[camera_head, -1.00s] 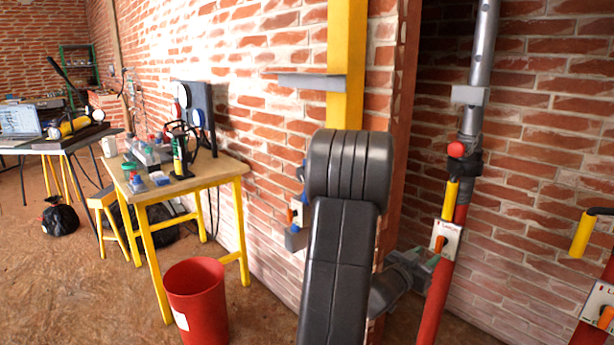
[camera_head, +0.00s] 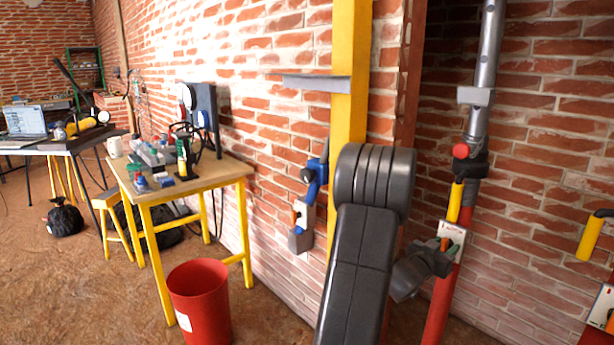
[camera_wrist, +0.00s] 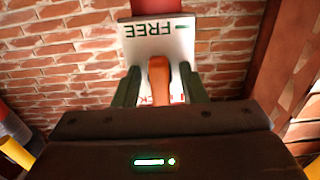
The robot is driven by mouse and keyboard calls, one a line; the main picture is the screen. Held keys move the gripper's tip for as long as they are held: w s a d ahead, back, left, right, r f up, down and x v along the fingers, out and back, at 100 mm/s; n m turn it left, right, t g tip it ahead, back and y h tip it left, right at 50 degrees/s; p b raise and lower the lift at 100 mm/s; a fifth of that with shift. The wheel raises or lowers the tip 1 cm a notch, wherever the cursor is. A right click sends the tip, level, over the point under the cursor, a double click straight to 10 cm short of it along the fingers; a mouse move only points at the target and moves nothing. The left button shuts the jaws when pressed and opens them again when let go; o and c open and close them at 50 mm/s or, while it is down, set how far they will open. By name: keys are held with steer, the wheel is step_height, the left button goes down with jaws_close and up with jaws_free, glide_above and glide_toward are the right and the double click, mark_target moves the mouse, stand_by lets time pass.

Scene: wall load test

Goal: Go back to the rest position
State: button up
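My gripper (camera_head: 443,246) is at the white plate on the red and grey prop at the right. In the wrist view, my gripper's two dark green fingers (camera_wrist: 160,82) stand apart on either side of an orange lever (camera_wrist: 159,72). A narrow gap shows on each side of the lever, so the gripper looks open. The lever is in front of a white plate (camera_wrist: 183,42) marked "FREE" upside down; a second word is mostly hidden behind the lever and fingers. My black arm rises in the middle of the head view.
A similar wall unit with a blue handle (camera_head: 313,180) is left of my arm. A wooden table (camera_head: 215,172) with yellow legs and a red bin (camera_head: 199,300) stand at the left. A grey ledge (camera_head: 310,82) juts from the yellow post.

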steer(key=v, duration=1.3)
steer(key=x, duration=1.3)
steer(key=shift+w+d+f, duration=0.1)
steer(key=shift+w+d, duration=0.05)
steer(key=shift+d, duration=0.05)
steer(key=shift+a+f+m+b, duration=0.1)
steer(key=shift+m+b, duration=0.7)
steer(key=shift+m, duration=0.2)
steer(key=shift+m+b, duration=0.55)
steer(key=shift+m, duration=0.35)
steer(key=m+b, duration=0.2)
steer(key=m, duration=0.3)
steer(key=shift+b, duration=0.4)
steer(key=shift+a, duration=0.15)
